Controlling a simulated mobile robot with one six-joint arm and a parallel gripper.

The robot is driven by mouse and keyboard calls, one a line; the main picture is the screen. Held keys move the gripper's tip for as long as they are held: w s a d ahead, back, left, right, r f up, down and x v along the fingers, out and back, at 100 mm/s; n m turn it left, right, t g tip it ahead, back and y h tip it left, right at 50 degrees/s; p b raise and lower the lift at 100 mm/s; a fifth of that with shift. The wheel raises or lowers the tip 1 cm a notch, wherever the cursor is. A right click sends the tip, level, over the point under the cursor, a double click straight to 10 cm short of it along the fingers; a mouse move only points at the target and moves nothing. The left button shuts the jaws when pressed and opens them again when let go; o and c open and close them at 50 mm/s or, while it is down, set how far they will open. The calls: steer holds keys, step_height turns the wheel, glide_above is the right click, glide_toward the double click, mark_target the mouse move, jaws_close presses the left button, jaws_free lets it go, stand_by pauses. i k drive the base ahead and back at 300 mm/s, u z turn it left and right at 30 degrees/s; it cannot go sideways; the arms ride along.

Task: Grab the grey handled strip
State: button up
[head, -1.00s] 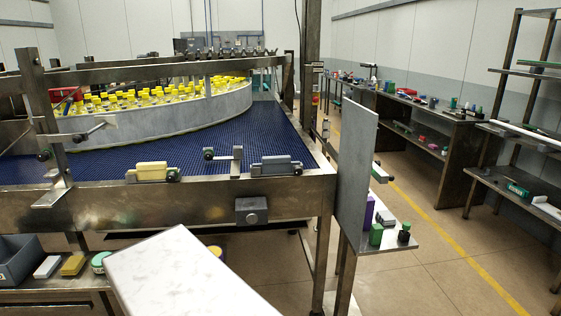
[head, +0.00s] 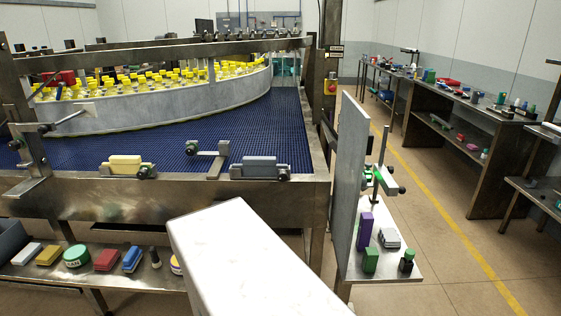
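A grey block-shaped strip (head: 259,165) sits in a metal holder with dark knobs on the near rail of the conveyor, right of the picture's middle-left. A similar pale yellow strip (head: 125,164) sits in a holder further left on the same rail. A metal bracket with a dark knob (head: 208,150) stands between them. I cannot tell for certain which piece is the grey handled strip; the grey one fits best. My gripper is not in view.
The conveyor's blue belt (head: 200,152) carries a curved grey wall (head: 150,108) with yellow-capped bottles behind it. A tall grey panel (head: 351,185) stands at the rail's right end, beside a small shelf (head: 405,268) with several items. Open floor (head: 440,240) lies further right.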

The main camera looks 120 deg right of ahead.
mark_target(251, 166)
steer(key=u, duration=0.35)
steer(key=k, duration=0.45)
steer(key=z, duration=2.3)
steer(key=i, duration=0.95)
steer(key=z, duration=0.05)
steer(key=k, duration=0.3)
steer(key=z, duration=0.05)
